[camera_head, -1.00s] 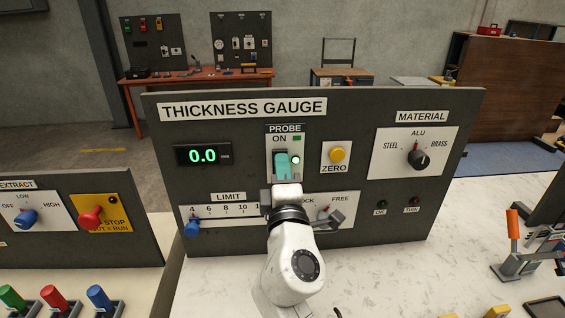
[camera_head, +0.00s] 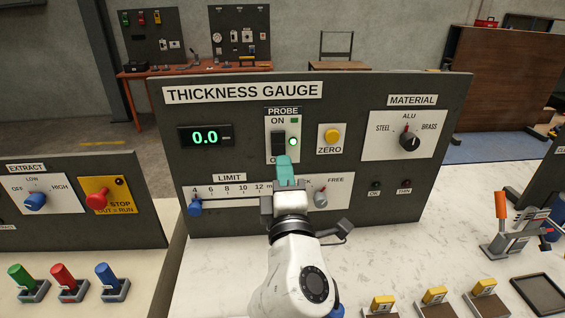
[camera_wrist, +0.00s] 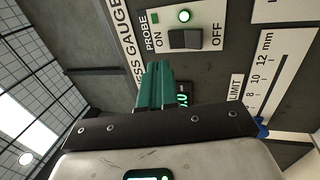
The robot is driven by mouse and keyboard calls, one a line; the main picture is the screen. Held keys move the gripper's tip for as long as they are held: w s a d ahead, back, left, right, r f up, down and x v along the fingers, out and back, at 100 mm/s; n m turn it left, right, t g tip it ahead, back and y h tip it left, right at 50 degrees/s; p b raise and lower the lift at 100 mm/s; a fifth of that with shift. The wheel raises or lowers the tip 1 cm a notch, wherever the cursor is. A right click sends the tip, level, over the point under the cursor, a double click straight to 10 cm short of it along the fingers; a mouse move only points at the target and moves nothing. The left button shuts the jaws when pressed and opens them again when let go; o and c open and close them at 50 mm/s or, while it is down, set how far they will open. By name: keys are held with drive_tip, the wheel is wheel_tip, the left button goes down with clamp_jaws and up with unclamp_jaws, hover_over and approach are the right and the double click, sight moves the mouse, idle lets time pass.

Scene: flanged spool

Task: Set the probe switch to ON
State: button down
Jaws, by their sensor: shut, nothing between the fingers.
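The probe switch (camera_head: 278,143) is a dark rocker on a white plate on the thickness gauge panel (camera_head: 360,105), with ON printed above it. In the wrist view the switch (camera_wrist: 185,39) lies between the words ON and OFF. A round lamp (camera_head: 293,141) beside it glows green. I cannot tell for sure which end of the rocker is pressed in. My gripper (camera_head: 284,160) has teal fingers, shut and empty, just below the switch and overlapping its lower edge in the head view. In the wrist view the fingertips (camera_wrist: 159,68) appear apart from the switch.
The limit slider (camera_head: 195,207) is at the left below. A lock/free lever (camera_head: 320,198) is partly hidden by my arm. The zero button (camera_head: 332,136) and material knob (camera_head: 409,141) are to the right. The panel's display (camera_head: 205,136) reads 0.0.

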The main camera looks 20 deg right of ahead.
drive_tip(key=shift+s+a+b, duration=0.1)
drive_tip(key=shift+s+a, duration=0.15)
drive_tip(key=shift+s, duration=0.6)
drive_tip(key=shift+s+a+b, duration=0.1)
drive_tip(key=shift+s+a, duration=0.2)
drive_tip(key=shift+s, duration=0.55)
drive_tip(key=shift+s+a+b, duration=0.1)
drive_tip(key=shift+s+a, duration=0.15)
drive_tip(key=shift+s, duration=0.6)
